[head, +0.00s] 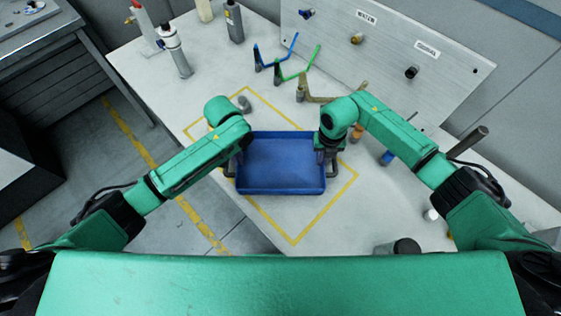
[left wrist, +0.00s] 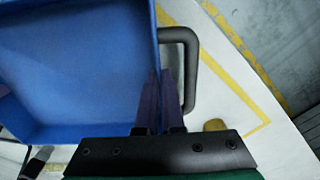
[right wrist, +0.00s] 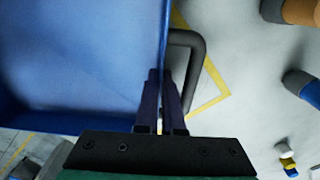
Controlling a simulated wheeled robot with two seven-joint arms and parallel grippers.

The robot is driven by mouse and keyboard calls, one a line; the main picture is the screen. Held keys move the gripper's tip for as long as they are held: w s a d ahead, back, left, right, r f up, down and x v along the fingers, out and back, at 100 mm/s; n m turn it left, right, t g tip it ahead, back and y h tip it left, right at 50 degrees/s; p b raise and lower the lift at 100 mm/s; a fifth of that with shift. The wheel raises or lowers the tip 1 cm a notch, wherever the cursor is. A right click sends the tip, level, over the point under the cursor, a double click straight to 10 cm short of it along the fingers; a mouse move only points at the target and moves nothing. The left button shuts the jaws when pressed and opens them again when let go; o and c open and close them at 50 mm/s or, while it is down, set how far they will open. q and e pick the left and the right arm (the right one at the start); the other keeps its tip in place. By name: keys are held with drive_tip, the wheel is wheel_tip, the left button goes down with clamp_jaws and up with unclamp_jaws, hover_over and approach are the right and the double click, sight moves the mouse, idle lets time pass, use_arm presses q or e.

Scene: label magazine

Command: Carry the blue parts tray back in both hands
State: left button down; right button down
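The blue parts tray (head: 281,165) is empty and looks level, over the yellow-taped square on the pale table. I cannot tell whether it touches the table. My left gripper (head: 234,160) is at its left side and my right gripper (head: 328,158) at its right side. In the left wrist view, the fingers (left wrist: 160,100) are close together on either side of the tray wall, beside a dark handle (left wrist: 190,70). In the right wrist view, the fingers (right wrist: 160,100) straddle the opposite wall the same way, beside another handle (right wrist: 195,75). The fingertips are partly hidden.
A grey panel (head: 455,75) with labels and knobs stands at the back. Blue, green and tan brackets (head: 290,70) stand before it. Bottles (head: 175,50) stand back left. A blue-ended part (head: 387,158) and a dark cylinder (head: 405,246) lie right of the tray. The front-left table edge is near.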

use_arm(q)
drive_tip(key=shift+r, duration=0.15)
use_arm(e)
drive_tip(key=shift+r, duration=0.15)
